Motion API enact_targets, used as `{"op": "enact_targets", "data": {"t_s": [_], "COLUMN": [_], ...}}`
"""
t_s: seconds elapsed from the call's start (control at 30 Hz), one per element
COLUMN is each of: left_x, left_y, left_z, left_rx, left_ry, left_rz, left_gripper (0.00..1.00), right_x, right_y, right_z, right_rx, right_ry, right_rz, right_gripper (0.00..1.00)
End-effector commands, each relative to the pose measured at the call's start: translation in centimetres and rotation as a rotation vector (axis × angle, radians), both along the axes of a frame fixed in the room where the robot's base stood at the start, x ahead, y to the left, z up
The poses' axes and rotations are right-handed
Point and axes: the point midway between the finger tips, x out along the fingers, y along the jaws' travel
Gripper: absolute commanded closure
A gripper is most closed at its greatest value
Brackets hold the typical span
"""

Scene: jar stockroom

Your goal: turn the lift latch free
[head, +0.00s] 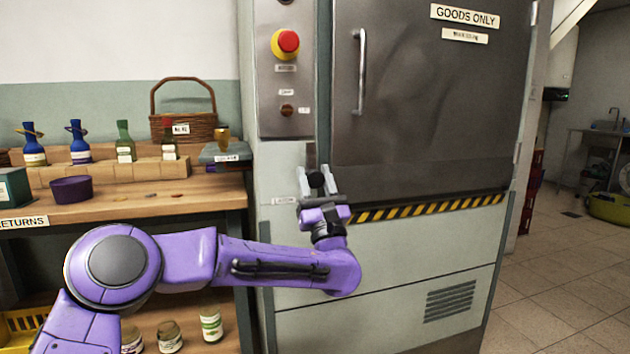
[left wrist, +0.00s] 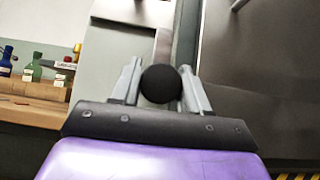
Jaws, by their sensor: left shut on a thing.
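The lift latch (left wrist: 161,84) shows a round black knob between my left fingers in the left wrist view. In the head view the dark latch knob (head: 316,180) sits low on the lift's frame, left of the door's lower corner. My left gripper (head: 318,183) is shut on the knob, one finger on each side. The rest of the latch is mostly hidden behind the knob and fingers. The lift door (head: 430,110) is grey metal with a vertical handle (head: 360,70) and looks shut. My right gripper is not in view.
A control panel with a red button (head: 289,41) is above the latch. A yellow-and-black striped edge (head: 430,207) runs under the door. At left, a wooden shelf (head: 140,203) holds bottles and a wicker basket (head: 183,119). Open tiled floor (head: 570,260) lies at right.

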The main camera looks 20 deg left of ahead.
Motion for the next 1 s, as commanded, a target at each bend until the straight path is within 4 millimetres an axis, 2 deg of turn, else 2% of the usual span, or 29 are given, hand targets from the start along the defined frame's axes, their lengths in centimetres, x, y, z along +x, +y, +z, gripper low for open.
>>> {"op": "enact_targets", "data": {"t_s": [0.03, 0.1, 0.43, 0.8, 1.0], "left_x": [0.0, 0.0, -0.3, -4.5, -5.5], "left_y": [0.0, 0.0, -0.3, -4.1, -4.9], "left_z": [0.0, 0.0, -0.4, -6.2, -7.4], "left_rx": [-0.002, -0.002, 0.002, 0.003, -0.001], "left_ry": [0.0, 0.0, 0.0, 0.0, 0.0], "left_rz": [0.0, 0.0, -0.001, -0.004, -0.001], "left_gripper": [0.49, 0.33, 0.33, 0.33, 0.33], "right_x": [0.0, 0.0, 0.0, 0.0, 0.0], "right_y": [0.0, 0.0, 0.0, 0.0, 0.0], "right_z": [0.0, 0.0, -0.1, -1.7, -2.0], "right_rx": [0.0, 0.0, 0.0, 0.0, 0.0], "right_ry": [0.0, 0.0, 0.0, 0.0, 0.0], "right_rz": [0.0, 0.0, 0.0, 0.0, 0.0], "right_gripper": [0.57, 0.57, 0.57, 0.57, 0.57]}}
